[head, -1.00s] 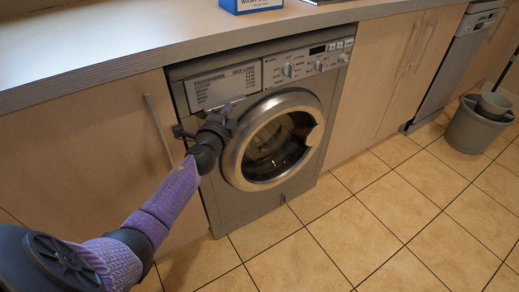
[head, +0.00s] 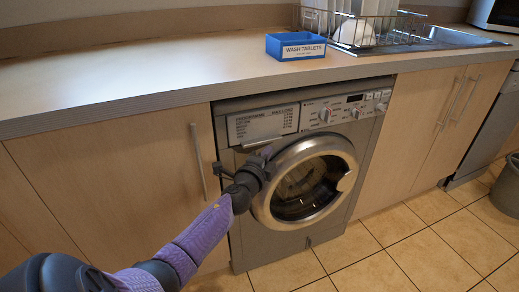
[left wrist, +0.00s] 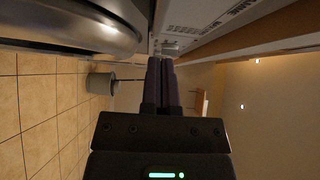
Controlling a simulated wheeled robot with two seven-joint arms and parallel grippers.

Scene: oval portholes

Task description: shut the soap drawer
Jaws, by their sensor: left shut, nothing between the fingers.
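The soap drawer (head: 262,124) is the wide pale front with printed lines at the top left of the grey washing machine (head: 345,205). My left gripper (head: 266,155) is shut and empty, just below the drawer front and at the left of the round door. In the left wrist view its two fingers (left wrist: 161,85) lie together, with the machine's face above them and print on a pale panel (left wrist: 228,18). Contact with the drawer cannot be made out. My right gripper is not in view.
The round door (head: 305,180) is right beside my gripper. Above runs the worktop (head: 130,75) with a blue wash tablets box (head: 295,46) and a dish rack (head: 370,25). A cupboard handle (head: 198,160) stands at left. The tiled floor (head: 400,245) is free in front.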

